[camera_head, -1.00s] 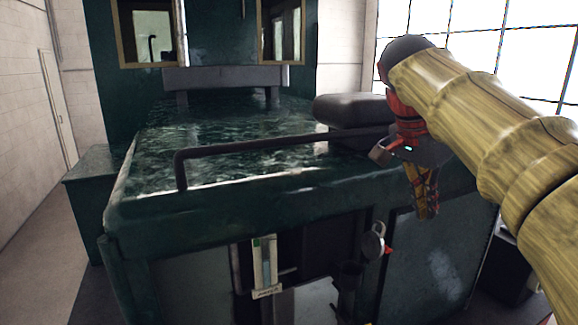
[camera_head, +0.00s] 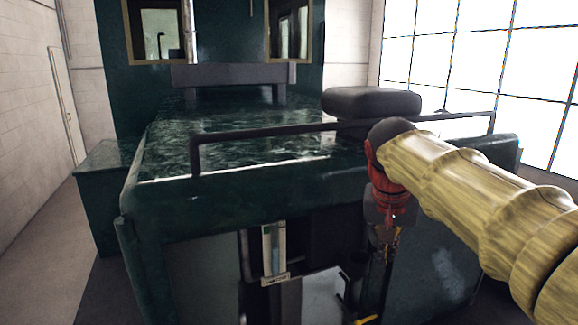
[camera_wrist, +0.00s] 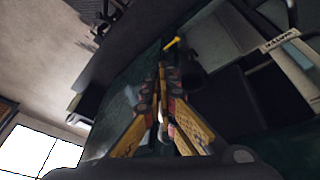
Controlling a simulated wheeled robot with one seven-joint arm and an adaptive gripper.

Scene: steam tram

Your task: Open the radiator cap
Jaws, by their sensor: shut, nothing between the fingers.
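My gripper (camera_head: 384,258) hangs in front of the tram's dark green front, right of its open middle bay. Its yellow and dark fingers are shut and empty; the wrist view shows the tips (camera_wrist: 160,72) together. I cannot single out a radiator cap with certainty. A dark rounded block (camera_head: 372,101) sits on top of the green body (camera_head: 250,205), behind my arm; I cannot tell whether it is the cap. A small dark round opening or cylinder (camera_wrist: 193,84) lies right of the fingertips in the wrist view.
A dark rail (camera_head: 265,134) runs above the body's front edge. A sight gauge (camera_head: 273,250) stands upright in the bay, beside a pale panel (camera_head: 318,292). A yellow handle (camera_head: 362,320) is low in front, also in the wrist view (camera_wrist: 172,43). Floor is clear at left.

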